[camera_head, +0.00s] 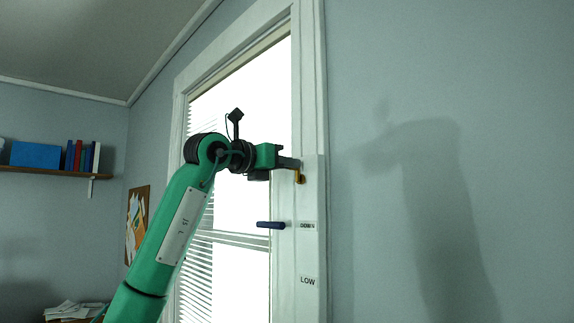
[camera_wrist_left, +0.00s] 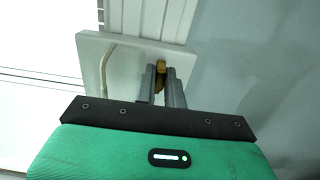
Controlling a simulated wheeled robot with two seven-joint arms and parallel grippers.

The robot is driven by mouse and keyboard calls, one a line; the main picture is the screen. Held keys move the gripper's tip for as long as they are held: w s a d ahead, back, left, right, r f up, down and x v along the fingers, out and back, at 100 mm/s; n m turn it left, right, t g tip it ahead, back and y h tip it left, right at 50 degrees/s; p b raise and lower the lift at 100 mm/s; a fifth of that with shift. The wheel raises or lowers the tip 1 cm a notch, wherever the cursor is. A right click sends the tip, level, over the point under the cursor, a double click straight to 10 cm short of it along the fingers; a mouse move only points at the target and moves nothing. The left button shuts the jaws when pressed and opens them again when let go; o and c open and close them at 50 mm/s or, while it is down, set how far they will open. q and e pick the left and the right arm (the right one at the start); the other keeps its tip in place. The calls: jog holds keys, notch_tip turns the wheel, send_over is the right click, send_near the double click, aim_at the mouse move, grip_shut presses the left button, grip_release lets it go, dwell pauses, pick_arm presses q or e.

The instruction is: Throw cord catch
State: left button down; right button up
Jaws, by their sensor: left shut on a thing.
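A small yellow catch (camera_head: 300,178) sits on the white window frame, at the end of my left gripper (camera_head: 295,165). In the left wrist view the catch (camera_wrist_left: 161,66) shows as a brownish-yellow piece between the two grey fingers of my left gripper (camera_wrist_left: 160,80). The fingers are shut on it and hide part of it. A thin pale cord (camera_wrist_left: 104,65) runs near the white frame, to the left of the fingers. My right gripper is in neither view.
A dark blue peg (camera_head: 271,225) sticks out below the gripper, beside a small, hard-to-read label (camera_head: 308,226). A "LOW" label (camera_head: 308,281) is lower on the frame. Blinds (camera_head: 205,265) cover part of the bright window. The wall at right (camera_head: 450,80) is bare.

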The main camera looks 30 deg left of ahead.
pick_arm(q)
jog(key=shift+w+f, duration=0.1)
jog(key=shift+f, duration=0.05)
jog(key=c, duration=1.5)
grip_release()
jog(key=b+v, duration=0.5)
jog(key=v, duration=0.8)
jog(key=shift+s+a, duration=0.2)
jog(key=shift+s, duration=0.15)
